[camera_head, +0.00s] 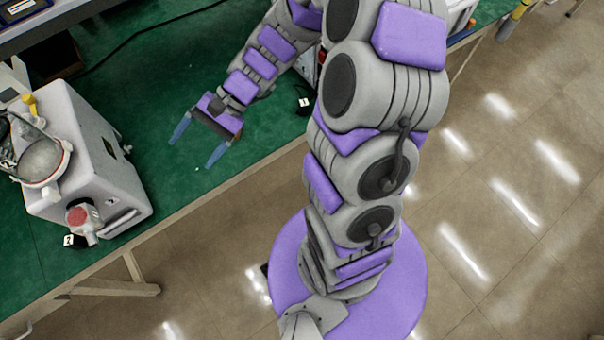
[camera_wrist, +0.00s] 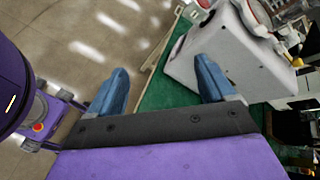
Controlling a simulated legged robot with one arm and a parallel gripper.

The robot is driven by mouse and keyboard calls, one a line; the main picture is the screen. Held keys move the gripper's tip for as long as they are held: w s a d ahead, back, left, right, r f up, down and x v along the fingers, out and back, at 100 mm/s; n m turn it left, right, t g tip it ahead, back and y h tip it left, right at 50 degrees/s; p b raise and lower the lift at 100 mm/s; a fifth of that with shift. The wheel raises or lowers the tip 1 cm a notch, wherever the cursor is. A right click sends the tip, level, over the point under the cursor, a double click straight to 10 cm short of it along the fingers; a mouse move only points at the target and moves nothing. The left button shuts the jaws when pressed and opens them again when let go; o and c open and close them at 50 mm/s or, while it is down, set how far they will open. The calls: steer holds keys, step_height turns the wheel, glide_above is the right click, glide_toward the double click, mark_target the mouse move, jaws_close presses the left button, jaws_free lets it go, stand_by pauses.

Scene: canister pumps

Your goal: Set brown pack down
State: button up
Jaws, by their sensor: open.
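My gripper (camera_head: 190,154) is open over the green tabletop, its two blue fingers spread and pointing down-left in the head view. In the wrist view the fingers of my gripper (camera_wrist: 160,64) stand apart with nothing between them. I cannot make out a brown pack for certain in either view. A small brownish patch shows at the gripper's palm in the head view, but it is too small to tell what it is. The white pump unit (camera_head: 95,155) stands on the table left of my gripper; it also shows beyond the fingers in the wrist view (camera_wrist: 225,55).
The green tabletop (camera_head: 180,190) is clear below my gripper, up to its front edge. A red-capped fitting (camera_head: 78,215) projects from the pump's front. A small black item with a white label (camera_head: 304,102) lies right of my gripper. Tiled floor (camera_head: 500,250) lies beyond the table.

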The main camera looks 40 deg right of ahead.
steer(key=s+d+r+n+g+h, duration=0.1)
steer(key=s+r+n+h, duration=0.15)
steer(key=s, duration=0.35)
steer(key=s+d+r+n+g+h, duration=0.1)
steer(key=s+n+h, duration=0.2)
steer(key=s, duration=0.3)
steer(key=s+d+r+n+t+h, duration=0.1)
steer(key=s+d+r+n+h, duration=0.2)
steer(key=s+d+h, duration=0.3)
steer(key=s+d, duration=0.4)
steer(key=shift+w+r+h, duration=0.1)
steer(key=shift+h, duration=0.15)
steer(key=shift+c, duration=0.5)
